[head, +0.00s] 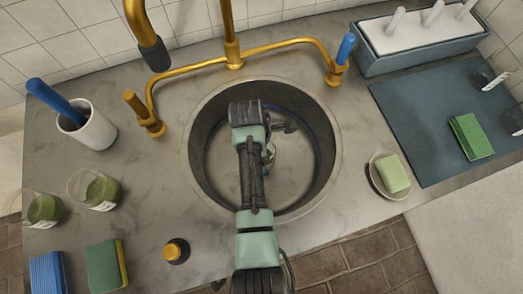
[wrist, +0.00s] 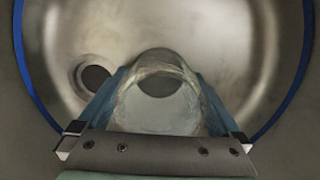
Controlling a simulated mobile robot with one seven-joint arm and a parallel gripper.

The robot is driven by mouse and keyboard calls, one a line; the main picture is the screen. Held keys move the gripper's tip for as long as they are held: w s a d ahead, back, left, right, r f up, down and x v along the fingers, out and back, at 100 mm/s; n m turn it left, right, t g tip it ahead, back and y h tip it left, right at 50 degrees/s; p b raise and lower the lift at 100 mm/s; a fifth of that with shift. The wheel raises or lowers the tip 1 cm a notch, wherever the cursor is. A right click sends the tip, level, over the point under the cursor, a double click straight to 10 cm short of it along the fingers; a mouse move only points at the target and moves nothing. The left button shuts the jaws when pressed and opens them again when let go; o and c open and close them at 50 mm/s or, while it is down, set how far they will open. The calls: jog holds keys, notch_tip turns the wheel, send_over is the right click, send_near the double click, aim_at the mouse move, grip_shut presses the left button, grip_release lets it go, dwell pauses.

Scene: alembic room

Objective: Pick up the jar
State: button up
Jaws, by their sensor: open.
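A clear glass jar (wrist: 158,112) stands or lies in the sink basin in the wrist view, its round rim toward the top of the picture. My gripper (wrist: 160,76) is open, with one blue-grey finger along each side of the jar. I cannot tell whether the fingers touch the glass. In the head view my arm reaches over the round metal sink (head: 203,165) and hides most of the gripper and the jar. Two other glass jars with green contents (head: 44,208) (head: 97,189) stand on the counter at the left.
A brass tap (head: 233,50) with side handles stands behind the sink. A soap dish (head: 381,190) and grey mat (head: 420,110) lie right. A drain hole (wrist: 93,76) is beside the jar.

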jog(key=shift+r, duration=0.1)
grip_shut()
jog(key=shift+r, duration=0.2)
dwell(0.4)
notch_tip(320, 180, up, 9)
jog(key=p, duration=0.1)
jog(key=shift+r, duration=0.2)
dwell(0.8)
jog(key=shift+r, duration=0.1)
